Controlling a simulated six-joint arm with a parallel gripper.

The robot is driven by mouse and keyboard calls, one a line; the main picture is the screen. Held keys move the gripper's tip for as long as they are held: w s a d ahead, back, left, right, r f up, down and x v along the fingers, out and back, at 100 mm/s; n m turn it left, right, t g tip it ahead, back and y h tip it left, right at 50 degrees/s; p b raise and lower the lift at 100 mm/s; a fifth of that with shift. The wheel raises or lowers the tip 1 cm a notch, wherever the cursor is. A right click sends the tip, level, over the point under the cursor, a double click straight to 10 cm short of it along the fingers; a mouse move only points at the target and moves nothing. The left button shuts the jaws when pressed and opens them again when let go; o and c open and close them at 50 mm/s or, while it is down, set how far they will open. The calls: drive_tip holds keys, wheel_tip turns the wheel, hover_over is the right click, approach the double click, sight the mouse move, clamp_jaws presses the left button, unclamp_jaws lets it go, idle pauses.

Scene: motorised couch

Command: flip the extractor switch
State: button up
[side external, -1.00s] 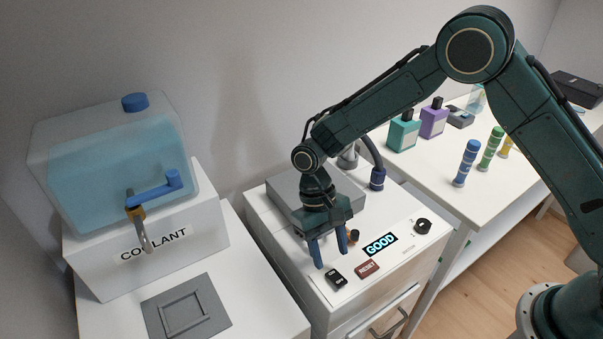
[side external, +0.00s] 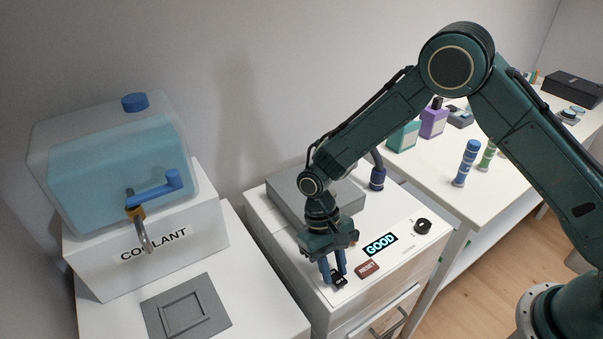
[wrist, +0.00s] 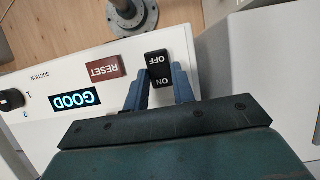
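The extractor switch is a small black rocker (side external: 341,283) marked OFF and ON, on the white panel near its front left corner. In the wrist view the rocker (wrist: 159,66) shows between and just past my fingertips, with ON nearer my gripper body. My gripper (side external: 334,276) points down over the switch, with its blue fingers apart and narrowed. In the wrist view my gripper (wrist: 161,76) has one finger on each side of the rocker. I cannot tell whether the fingers touch it, or which side is pressed.
A red RESET button (side external: 367,268) lies close to the right of the switch, then a lit GOOD display (side external: 380,244) and a black knob (side external: 423,226). A grey box (side external: 345,198) stands behind. The coolant tank (side external: 115,165) is at left.

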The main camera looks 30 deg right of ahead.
sight(338, 279)
drive_tip(key=shift+s, duration=0.1)
drive_tip(key=shift+s+r+t, duration=0.1)
drive_tip(key=shift+s+t, duration=0.2)
drive_tip(key=shift+t, duration=0.9)
drive_tip(key=shift+s+r+t, duration=0.1)
drive_tip(key=shift+s+t, duration=0.15)
drive_tip(key=shift+t, duration=0.95)
drive_tip(key=o, duration=1)
drive_tip(key=shift+r, duration=0.1)
drive_tip(key=r, duration=1.3)
drive_tip(key=shift+s+r, duration=0.3)
